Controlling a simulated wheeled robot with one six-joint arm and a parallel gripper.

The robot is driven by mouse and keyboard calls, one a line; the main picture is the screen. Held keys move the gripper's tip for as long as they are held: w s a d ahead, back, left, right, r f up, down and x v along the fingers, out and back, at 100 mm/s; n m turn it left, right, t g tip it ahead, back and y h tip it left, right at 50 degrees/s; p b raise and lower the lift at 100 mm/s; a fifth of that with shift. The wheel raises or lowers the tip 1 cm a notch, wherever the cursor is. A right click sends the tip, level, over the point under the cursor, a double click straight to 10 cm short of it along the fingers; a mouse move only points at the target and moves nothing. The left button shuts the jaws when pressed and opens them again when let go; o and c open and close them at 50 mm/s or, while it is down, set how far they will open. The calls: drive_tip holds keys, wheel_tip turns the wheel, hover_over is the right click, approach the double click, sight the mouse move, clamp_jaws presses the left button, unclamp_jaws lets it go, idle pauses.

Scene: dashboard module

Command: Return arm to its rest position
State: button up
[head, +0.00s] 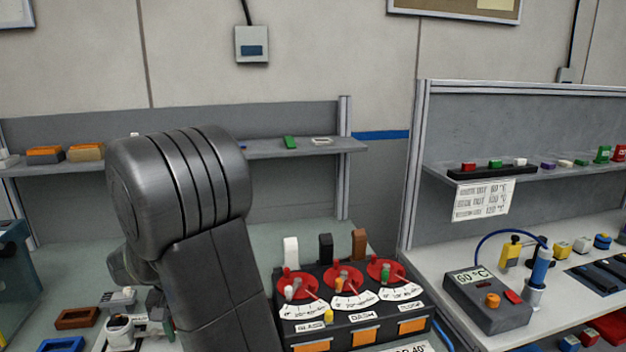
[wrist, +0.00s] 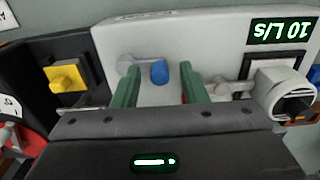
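My arm (head: 180,190) shows large and dark grey in the head view, raised in front of the bench. My gripper (wrist: 160,82) shows in the wrist view with its two green fingers apart and nothing held. It is hidden in the head view. A lever with a blue tip (wrist: 158,73) appears between the fingers, with a gap on each side. The lever is on a light grey unit (wrist: 190,35), whose green display (wrist: 283,30) reads 10 L/s upside down. The black dashboard module (head: 345,320) with red dials stands right of my arm.
A yellow switch (wrist: 66,77) and a white round outlet (wrist: 283,95) flank the fingers. A grey 60 °C box (head: 487,300) and a blue-and-white cylinder (head: 539,270) stand on the right bench. Shelves run behind.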

drive_tip(key=shift+r, duration=0.1)
wheel_tip(320, 180, up, 13)
wheel_tip(320, 180, down, 13)
drive_tip(key=shift+f, duration=0.2)
drive_tip(key=shift+s+n, duration=0.1)
drive_tip(key=shift+n, duration=0.3)
drive_tip(key=n, duration=0.1)
drive_tip(key=s+n, duration=0.1)
drive_tip(key=n, duration=0.1)
drive_tip(key=shift+s+d+r, duration=0.1)
drive_tip(key=shift+d, duration=0.2)
drive_tip(key=n, duration=0.2)
drive_tip(key=s+d+n, duration=0.1)
drive_tip(key=n, duration=0.2)
drive_tip(key=shift+s+d+b, duration=0.1)
drive_tip(key=shift+d+b, duration=0.05)
drive_tip(key=shift+b, duration=0.15)
drive_tip(key=n, duration=0.1)
drive_tip(key=d+n, duration=0.1)
drive_tip(key=n, duration=0.2)
drive_tip(key=shift+s+d+n, duration=0.25)
drive_tip(key=shift+s+n, duration=0.05)
drive_tip(key=shift+d+n+b, duration=0.15)
drive_tip(key=shift+d+n, duration=0.25)
drive_tip(key=shift+n, duration=0.75)
drive_tip(key=shift+d+n+b, duration=0.15)
drive_tip(key=shift+d+n, duration=0.25)
drive_tip(key=shift+n, duration=0.75)
